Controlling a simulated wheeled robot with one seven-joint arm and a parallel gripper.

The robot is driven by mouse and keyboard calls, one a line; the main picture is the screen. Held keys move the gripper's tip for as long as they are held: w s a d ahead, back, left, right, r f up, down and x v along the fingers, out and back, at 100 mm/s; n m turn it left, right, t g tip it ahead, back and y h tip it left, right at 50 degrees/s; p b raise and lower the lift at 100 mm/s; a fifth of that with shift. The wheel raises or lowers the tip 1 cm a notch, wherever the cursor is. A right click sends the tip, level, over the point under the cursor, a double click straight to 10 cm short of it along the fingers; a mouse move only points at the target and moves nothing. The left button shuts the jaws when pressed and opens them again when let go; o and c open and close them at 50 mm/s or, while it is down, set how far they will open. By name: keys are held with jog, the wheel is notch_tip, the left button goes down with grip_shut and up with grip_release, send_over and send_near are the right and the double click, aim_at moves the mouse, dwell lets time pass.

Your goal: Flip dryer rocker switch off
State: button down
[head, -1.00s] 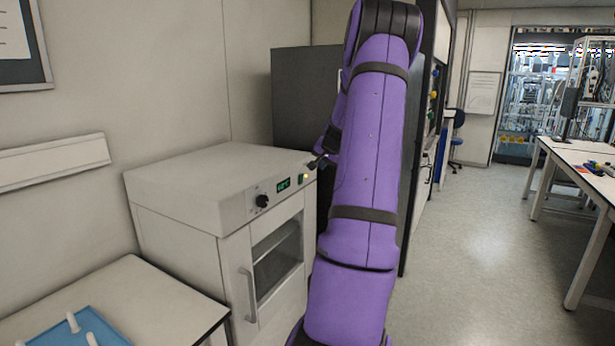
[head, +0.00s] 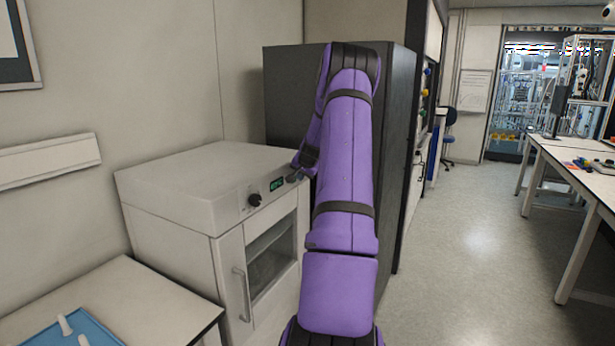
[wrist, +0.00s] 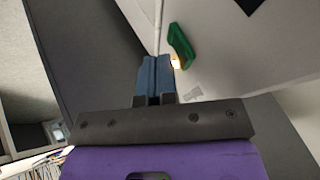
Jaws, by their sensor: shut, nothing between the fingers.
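The dryer (head: 190,180) is a white box-shaped oven with a black knob (head: 254,199) and a small green-digit display (head: 277,185) on its upper front. Its green rocker switch (wrist: 181,45) shows in the wrist view on the pale panel, with a lit orange-white spot (wrist: 175,60) beside it. In the head view my gripper and arm hide the switch. My gripper (wrist: 155,78) is shut and empty, its blue fingertips together just left of the switch in the wrist view. In the head view my gripper (head: 296,177) is at the panel's right end. I cannot tell whether it touches the switch.
A dark grey cabinet (head: 395,120) stands behind my arm, close to the dryer's right side. A table (head: 150,290) with a blue tray (head: 100,322) is at the lower left. Open floor (head: 455,250) lies to the right, before a white bench (head: 570,185).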

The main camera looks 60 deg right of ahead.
jog(key=shift+w, duration=0.35)
jog(key=shift+r, duration=0.1)
jog(key=shift+w+a+r, duration=0.1)
jog(key=shift+w, duration=0.25)
jog(key=shift+r, duration=0.1)
jog(key=shift+r, duration=0.7)
jog(key=shift+r, duration=0.1)
jog(key=v, duration=1)
jog(key=shift+s+r, duration=0.2)
jog(key=shift+s, duration=0.05)
